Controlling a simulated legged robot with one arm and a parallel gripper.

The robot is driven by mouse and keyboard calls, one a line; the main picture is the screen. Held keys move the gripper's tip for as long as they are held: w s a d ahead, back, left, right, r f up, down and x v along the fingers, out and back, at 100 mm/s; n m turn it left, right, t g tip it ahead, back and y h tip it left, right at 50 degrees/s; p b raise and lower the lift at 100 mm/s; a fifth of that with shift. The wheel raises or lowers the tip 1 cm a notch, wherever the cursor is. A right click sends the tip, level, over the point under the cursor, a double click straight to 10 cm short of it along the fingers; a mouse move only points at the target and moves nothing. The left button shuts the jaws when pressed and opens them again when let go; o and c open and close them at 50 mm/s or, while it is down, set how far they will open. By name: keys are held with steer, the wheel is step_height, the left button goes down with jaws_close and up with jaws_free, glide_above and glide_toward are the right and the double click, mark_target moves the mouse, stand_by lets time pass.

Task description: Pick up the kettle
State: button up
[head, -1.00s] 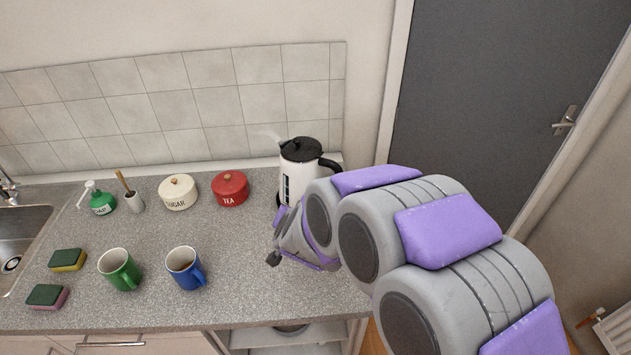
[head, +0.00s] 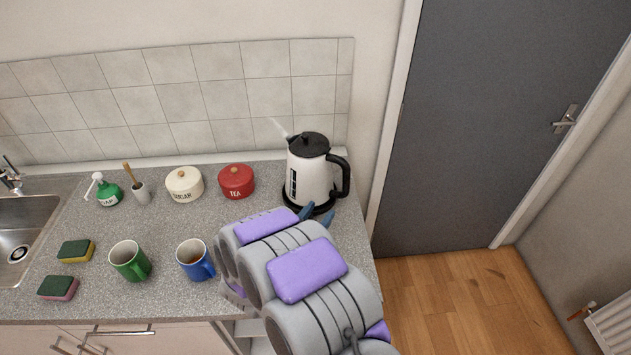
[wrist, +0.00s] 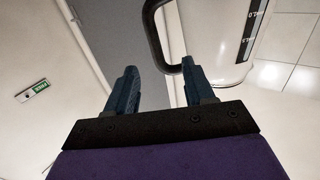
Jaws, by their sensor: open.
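The kettle (head: 313,172) is white with a black lid and a black handle (head: 343,177) on its right side. It stands upright on a black base at the back right of the counter, with steam at its spout. My gripper (head: 319,214) is just in front of the kettle, low and near the handle side. In the wrist view my gripper (wrist: 162,82) is open and empty, its two dark fingers apart. There the black handle (wrist: 155,35) and part of the kettle body (wrist: 225,45) lie ahead, above the right finger. Whether a finger touches the handle is hard to tell.
A red tea tin (head: 236,182) and a white sugar tin (head: 184,185) stand left of the kettle. A blue mug (head: 194,262) and a green mug (head: 130,262) stand nearer the front. The counter ends right of the kettle, beside a grey door (head: 480,120).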

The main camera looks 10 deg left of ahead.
mark_target(343, 187)
steer(key=x, duration=0.4)
steer(key=d+b+x, duration=0.1)
steer(key=x, duration=0.3)
steer(key=shift+w+d, duration=0.15)
steer(key=shift+d, duration=0.05)
steer(key=shift+w+f+b, duration=0.1)
steer(key=shift+w+b, duration=0.2)
steer(key=shift+w, duration=0.3)
steer(key=x, duration=0.2)
steer(key=b+x, duration=0.1)
steer(key=x, duration=0.1)
steer(key=shift+d+f, duration=0.1)
steer(key=shift+f, duration=0.15)
steer(key=shift+w+d+r, duration=0.1)
steer(key=shift+d+r, duration=0.05)
steer(key=shift+d, duration=0.25)
steer(key=shift+a, duration=0.5)
steer(key=c, duration=0.5)
steer(key=shift+d, duration=0.25)
jaws_close()
